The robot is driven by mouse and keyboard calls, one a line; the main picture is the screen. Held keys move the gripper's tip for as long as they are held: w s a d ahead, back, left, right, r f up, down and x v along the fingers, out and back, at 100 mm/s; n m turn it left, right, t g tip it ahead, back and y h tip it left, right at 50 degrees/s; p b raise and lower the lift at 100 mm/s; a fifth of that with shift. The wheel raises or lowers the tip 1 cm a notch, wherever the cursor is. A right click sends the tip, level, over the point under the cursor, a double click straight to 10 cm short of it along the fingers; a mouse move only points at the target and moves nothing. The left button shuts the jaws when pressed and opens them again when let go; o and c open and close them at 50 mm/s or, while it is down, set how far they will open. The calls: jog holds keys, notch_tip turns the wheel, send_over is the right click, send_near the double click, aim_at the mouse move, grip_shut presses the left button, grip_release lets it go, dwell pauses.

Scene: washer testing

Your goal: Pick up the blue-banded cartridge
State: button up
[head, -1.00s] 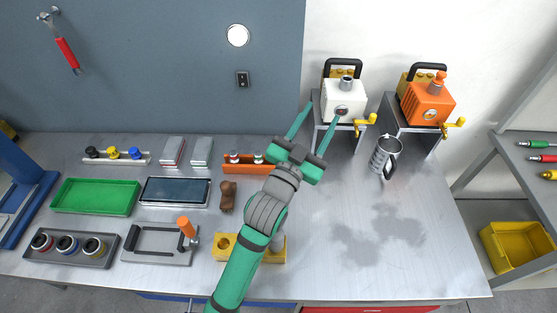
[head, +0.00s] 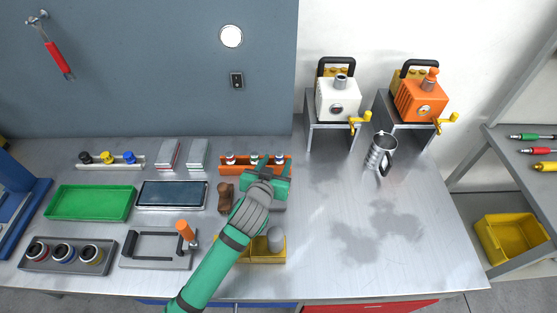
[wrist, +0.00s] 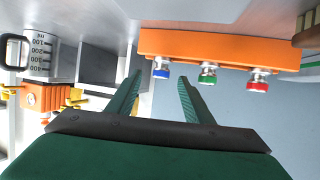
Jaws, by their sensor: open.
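The blue-banded cartridge (head: 279,158) stands at the right end of an orange rack (head: 228,168). In the wrist view, which is turned upside down, the blue-banded cartridge (wrist: 162,68) appears at the left end of the rack (wrist: 220,48). A green-banded cartridge (wrist: 208,73) and a red-banded cartridge (wrist: 257,80) stand in the same rack. My gripper (head: 267,165) is open at the rack's front right. In the wrist view my gripper's fingertips (wrist: 160,77) lie to either side of the blue-banded cartridge in the picture. I cannot tell the remaining distance.
A metal jug (head: 380,152) stands to the right, before the white machine (head: 338,100) and the orange machine (head: 418,100).

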aim_at(278, 157)
jog(key=shift+x, duration=2.65)
jog(key=shift+w+r, duration=0.1)
jog(key=shift+r, duration=0.05)
jog(key=c, duration=1.2)
